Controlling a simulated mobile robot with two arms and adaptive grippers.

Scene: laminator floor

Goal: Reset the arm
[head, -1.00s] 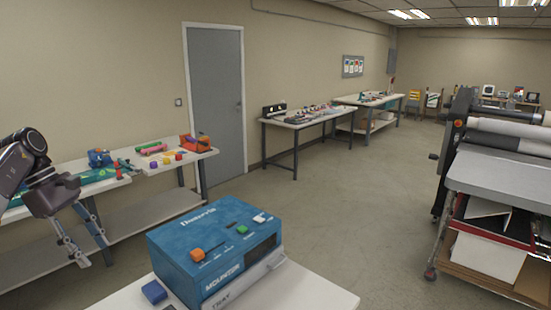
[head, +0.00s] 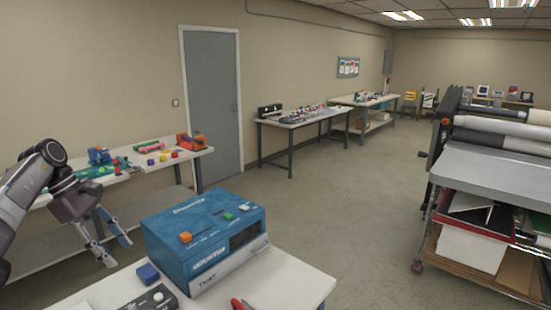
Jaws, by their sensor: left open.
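My left arm comes in from the left, and my left gripper (head: 117,251) hangs over the gap left of the near table. Its two fingers are spread apart and point down to the right, with nothing between them. It is left of the blue box machine (head: 170,248) and apart from it. My right arm and right gripper do not show.
The near white table (head: 300,285) holds the blue machine, a small blue block (head: 147,273), a dark device with a white knob (head: 152,300) and a red-handled tool (head: 241,303). A laminator (head: 500,165) stands at the right. The middle floor (head: 330,200) is clear.

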